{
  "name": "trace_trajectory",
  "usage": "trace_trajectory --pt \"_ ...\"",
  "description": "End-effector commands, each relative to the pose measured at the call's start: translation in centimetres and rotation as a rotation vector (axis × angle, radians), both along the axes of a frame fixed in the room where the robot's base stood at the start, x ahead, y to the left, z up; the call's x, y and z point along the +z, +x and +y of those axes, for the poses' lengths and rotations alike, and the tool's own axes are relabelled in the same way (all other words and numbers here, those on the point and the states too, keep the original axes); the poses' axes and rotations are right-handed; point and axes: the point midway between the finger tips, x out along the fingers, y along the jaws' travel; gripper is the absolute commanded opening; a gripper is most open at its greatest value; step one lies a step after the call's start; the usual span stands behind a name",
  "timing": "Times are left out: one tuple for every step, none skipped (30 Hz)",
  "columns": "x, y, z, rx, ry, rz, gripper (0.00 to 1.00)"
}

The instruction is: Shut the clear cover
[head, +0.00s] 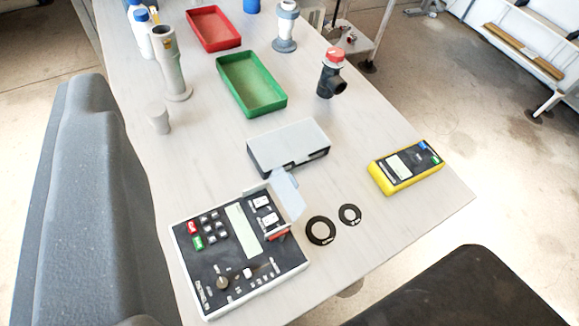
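The clear cover (287,195) is a small see-through, pale bluish plate at the upper right of the control box (240,250). It stands raised and tilted, open, and leans out past the box's right edge. Beside it on the panel are two white switches (264,210) and a red part (278,235), uncovered. The panel also carries a pale display strip, red and green buttons and a knob. No gripper fingers can be made out in the head view, and nothing is seen touching the cover.
A grey-topped box (289,146) stands just behind the cover. Two black rings (320,231) lie right of the control box, and a yellow meter (407,167) lies farther right. A green tray (251,83), red tray (213,28) and red-capped valve (331,75) stand farther back.

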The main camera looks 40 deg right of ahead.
Motion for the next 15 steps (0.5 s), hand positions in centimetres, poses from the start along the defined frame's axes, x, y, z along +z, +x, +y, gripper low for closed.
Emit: trace_trajectory --pt "0.0 0.0 0.0 0.000 0.000 0.000 0.25" --pt "0.0 0.0 0.0 0.000 0.000 0.000 0.25" --pt "0.0 0.1 0.0 0.000 0.000 0.002 0.25" --pt "0.1 0.2 -0.1 0.000 0.000 0.005 0.25" --pt "0.1 0.3 -0.1 0.000 0.000 0.010 0.25" --pt "0.2 0.7 -0.2 0.001 -0.001 0.022 0.25" --pt "0.2 1.0 -0.3 0.001 -0.002 0.034 0.25" --pt "0.1 1.5 -0.5 0.002 -0.001 0.051 0.25" --pt "-0.1 2.3 -0.8 0.004 -0.001 0.082 0.25" --pt "-0.3 2.9 -1.0 0.005 -0.001 0.109 0.25" --pt "-0.3 3.5 -1.3 0.008 -0.001 0.134 0.25" --pt "-0.4 4.4 -1.7 0.011 0.001 0.172 0.25" --pt "-0.7 5.1 -2.1 0.015 0.001 0.206 0.25" --pt "-0.9 5.9 -2.5 0.017 0.002 0.238 0.25" --pt "-1.3 6.7 -3.0 0.021 0.004 0.284 0.25"
